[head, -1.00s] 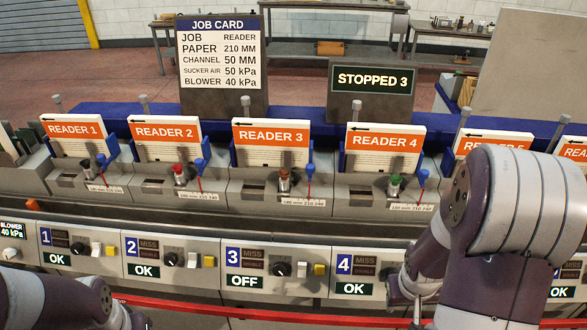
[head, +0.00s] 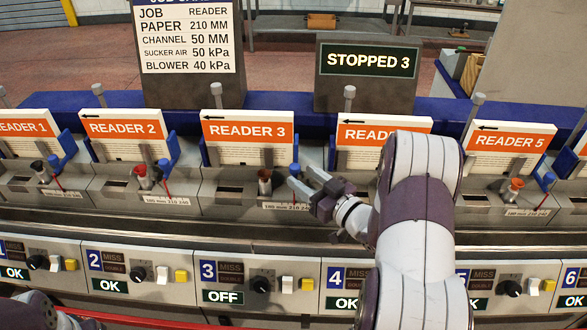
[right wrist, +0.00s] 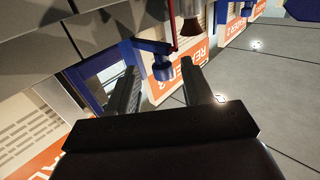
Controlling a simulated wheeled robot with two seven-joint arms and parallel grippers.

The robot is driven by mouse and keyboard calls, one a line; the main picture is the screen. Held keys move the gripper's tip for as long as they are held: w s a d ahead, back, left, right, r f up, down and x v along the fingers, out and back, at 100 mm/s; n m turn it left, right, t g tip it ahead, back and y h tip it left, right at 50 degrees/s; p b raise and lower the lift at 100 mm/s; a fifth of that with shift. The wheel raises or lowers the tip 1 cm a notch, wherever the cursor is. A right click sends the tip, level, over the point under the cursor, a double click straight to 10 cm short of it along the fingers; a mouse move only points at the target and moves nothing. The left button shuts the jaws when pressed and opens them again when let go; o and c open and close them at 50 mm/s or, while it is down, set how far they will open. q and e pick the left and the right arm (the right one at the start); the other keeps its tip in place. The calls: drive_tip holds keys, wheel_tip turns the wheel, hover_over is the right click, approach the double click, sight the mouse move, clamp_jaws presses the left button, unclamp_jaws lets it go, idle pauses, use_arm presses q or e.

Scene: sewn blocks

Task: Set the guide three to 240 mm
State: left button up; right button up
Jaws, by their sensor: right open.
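Guide three is a blue knob (head: 295,169) on a short post at the right of the READER 3 (head: 247,131) station. Its scale plate (head: 285,206) reads 180, 210 and 240 mm; my gripper hides the pointer in the head view, so its reading cannot be told. In the right wrist view the blue knob (right wrist: 162,68) and a red pointer (right wrist: 175,25) show just beyond the fingertips. My right gripper (head: 302,180) is open, its fingers close to the knob. I cannot tell whether they touch it. My left gripper is not in view.
A brown-topped plunger (head: 265,182) stands just left of the guide. Station 3's panel (head: 222,296) reads OFF; the sign (head: 368,60) reads STOPPED 3. The job card (head: 187,40) gives paper 210 mm. READER 4 (head: 365,132) is partly behind my right arm.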

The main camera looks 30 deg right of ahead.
sight(296, 175)
drive_tip(key=x, duration=0.3)
drive_tip(key=shift+w+a+r, duration=0.1)
drive_tip(key=shift+a+r, duration=0.05)
drive_tip(key=shift+r, duration=0.05)
drive_tip(key=shift+w+f, duration=0.1)
drive_tip(key=shift+w, duration=0.3)
drive_tip(key=shift+s, duration=0.1)
clamp_jaws()
drive_tip(key=shift+s+d, duration=0.25)
drive_tip(key=shift+d, duration=0.2)
drive_tip(key=shift+s+d, duration=0.6)
drive_tip(key=shift+d, duration=0.35)
drive_tip(key=shift+a, duration=0.1)
unclamp_jaws()
drive_tip(key=shift+w+a, duration=0.1)
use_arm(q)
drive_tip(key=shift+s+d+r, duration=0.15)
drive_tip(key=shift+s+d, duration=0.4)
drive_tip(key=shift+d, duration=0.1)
